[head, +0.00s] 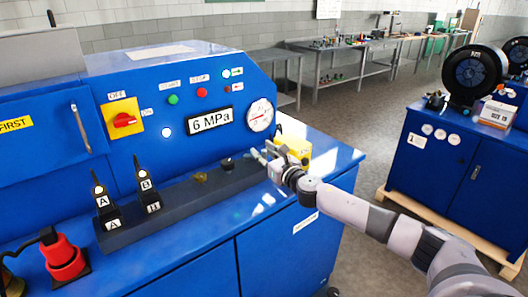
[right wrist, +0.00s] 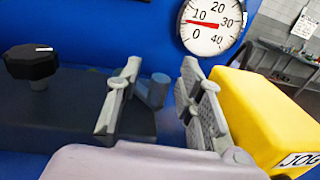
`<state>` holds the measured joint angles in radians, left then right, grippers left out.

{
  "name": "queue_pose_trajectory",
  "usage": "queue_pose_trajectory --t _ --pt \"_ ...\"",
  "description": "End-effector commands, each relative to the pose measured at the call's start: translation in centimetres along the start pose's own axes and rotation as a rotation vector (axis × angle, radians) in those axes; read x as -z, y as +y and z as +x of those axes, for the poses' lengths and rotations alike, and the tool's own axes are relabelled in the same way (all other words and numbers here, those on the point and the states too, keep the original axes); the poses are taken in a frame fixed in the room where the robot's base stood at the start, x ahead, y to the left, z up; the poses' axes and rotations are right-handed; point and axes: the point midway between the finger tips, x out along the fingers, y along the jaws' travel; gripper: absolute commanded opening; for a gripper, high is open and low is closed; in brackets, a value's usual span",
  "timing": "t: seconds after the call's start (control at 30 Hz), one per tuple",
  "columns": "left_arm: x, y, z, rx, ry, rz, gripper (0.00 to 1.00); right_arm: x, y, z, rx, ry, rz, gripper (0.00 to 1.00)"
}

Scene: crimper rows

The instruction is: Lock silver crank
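The silver crank (right wrist: 155,90) is a grey-blue handle with a round knob on top, at the right end of the dark control strip. In the head view the crank (head: 258,157) is small and partly hidden by my right gripper. My right gripper (head: 277,162) is at the right end of the strip. In the right wrist view its fingers (right wrist: 160,98) are spread, one on each side of the crank. A gap shows beside the crank; I cannot tell whether either finger touches it. My left gripper is not in view.
A yellow box (right wrist: 262,115) marked JOG stands close to the right finger. A black knob (right wrist: 30,62) is on the strip to the left. A pressure gauge (head: 260,115) is on the blue panel above. Levers A (head: 102,195) and B (head: 147,183) stand farther left.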

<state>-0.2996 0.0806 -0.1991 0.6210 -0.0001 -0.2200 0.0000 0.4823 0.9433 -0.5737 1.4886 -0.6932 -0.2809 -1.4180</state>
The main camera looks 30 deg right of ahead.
Motion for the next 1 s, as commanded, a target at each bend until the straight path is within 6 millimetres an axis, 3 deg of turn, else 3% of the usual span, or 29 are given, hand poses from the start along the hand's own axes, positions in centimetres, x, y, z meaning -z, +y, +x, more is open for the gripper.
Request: queue_pose_trajectory --t 0.2,0.7,1.0 --pt "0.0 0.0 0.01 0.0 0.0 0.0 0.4 0.04 0.01 -0.01 0.0 0.0 0.0 0.33" --pt "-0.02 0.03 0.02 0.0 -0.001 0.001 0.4 0.03 0.03 -0.03 -0.001 0.0 0.001 0.0" --pt "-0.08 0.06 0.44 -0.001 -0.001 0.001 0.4 0.21 -0.01 0.05 -0.011 -0.001 0.002 0.0"
